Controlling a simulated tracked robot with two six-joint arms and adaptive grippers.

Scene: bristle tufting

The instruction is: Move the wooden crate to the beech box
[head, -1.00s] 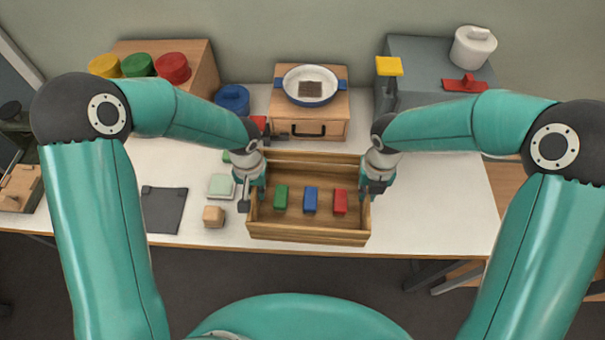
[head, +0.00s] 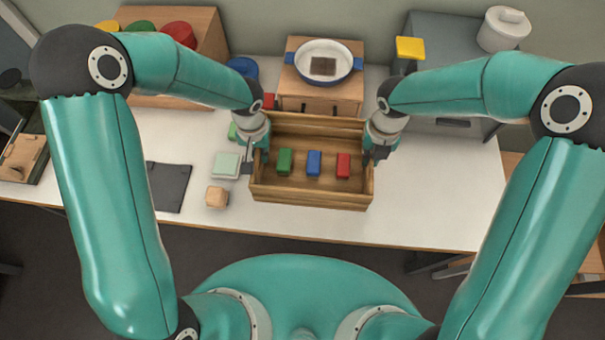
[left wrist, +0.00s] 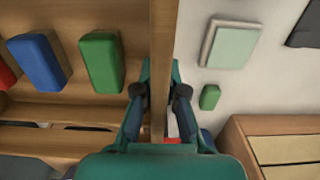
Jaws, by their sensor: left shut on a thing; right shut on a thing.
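The wooden crate (head: 311,194) is an open slatted box holding a green block (head: 285,162), a blue block (head: 314,163) and a red block (head: 343,165). My left gripper (head: 252,163) is shut on its left wall, which also shows between the fingers in the left wrist view (left wrist: 163,40). My right gripper (head: 376,153) is shut on its right wall. The crate looks level; I cannot tell whether it touches the table. A pale wooden box (head: 300,93), apparently the beech box, stands just behind it, its lower front partly hidden.
A white pan (head: 338,50) with blue handles sits on the pale box. A wooden stand with colored lids (head: 208,50) is at back left, a grey cabinet (head: 445,35) at back right. A small wooden block (head: 217,197) and pale green pad (head: 227,165) lie left of the crate.

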